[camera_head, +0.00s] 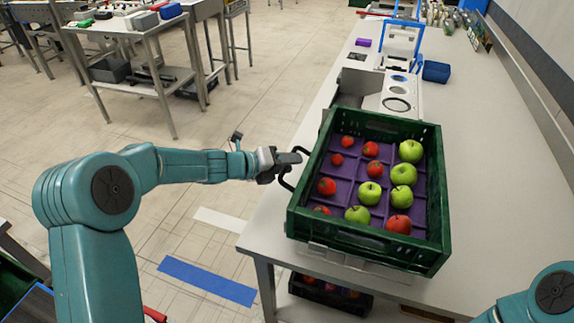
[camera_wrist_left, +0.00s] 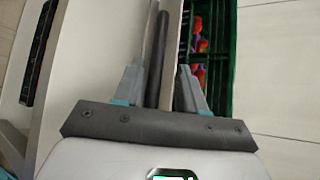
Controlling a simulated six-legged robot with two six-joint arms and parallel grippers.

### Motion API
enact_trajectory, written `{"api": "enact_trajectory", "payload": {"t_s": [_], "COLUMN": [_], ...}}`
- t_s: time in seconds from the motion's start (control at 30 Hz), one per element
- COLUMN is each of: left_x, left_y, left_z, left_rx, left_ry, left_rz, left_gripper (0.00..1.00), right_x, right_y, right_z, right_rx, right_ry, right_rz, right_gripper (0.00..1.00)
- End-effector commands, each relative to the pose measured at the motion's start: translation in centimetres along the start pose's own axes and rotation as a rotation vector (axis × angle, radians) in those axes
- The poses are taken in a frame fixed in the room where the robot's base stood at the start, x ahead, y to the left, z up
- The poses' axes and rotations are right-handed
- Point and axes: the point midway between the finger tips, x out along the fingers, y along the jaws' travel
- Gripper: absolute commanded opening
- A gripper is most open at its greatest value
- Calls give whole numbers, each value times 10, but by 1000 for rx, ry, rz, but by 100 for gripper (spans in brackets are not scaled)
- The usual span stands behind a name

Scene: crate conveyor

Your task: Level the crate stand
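A green crate (camera_head: 370,247) with a purple divided insert sits on a pale stand (camera_head: 345,262) on the long table. The stand shows only as a strip below the crate's near side; whether it is level I cannot tell. A black bar handle (camera_head: 284,182) sticks out at the left of the crate. My left gripper (camera_head: 292,158) is at this handle. In the left wrist view, a dark bar (camera_wrist_left: 156,60) runs between its two fingers (camera_wrist_left: 160,82), with a gap visible beside it; the fingers look open. My right gripper is out of view; only part of that arm shows.
The crate holds red and green apples. The long table (camera_head: 490,175) is bare to the right of it. Behind the crate are a panel with round openings (camera_head: 399,95) and a blue box (camera_head: 436,71). A dark crate (camera_head: 330,295) with fruit is below the table.

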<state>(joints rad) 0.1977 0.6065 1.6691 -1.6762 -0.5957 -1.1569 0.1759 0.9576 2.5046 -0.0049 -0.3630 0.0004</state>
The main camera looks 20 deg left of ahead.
Motion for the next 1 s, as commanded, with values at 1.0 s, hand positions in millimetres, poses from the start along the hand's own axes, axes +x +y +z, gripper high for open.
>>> {"api": "enact_trajectory", "payload": {"t_s": [1.0], "left_x": [-152], "left_y": [1], "left_z": [-1], "left_rx": [0], "left_ry": [-2], "left_rz": [3], "left_gripper": [39], "right_x": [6], "right_y": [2], "right_z": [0], "right_rx": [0], "right_ry": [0], "right_rz": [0], "right_gripper": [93]}}
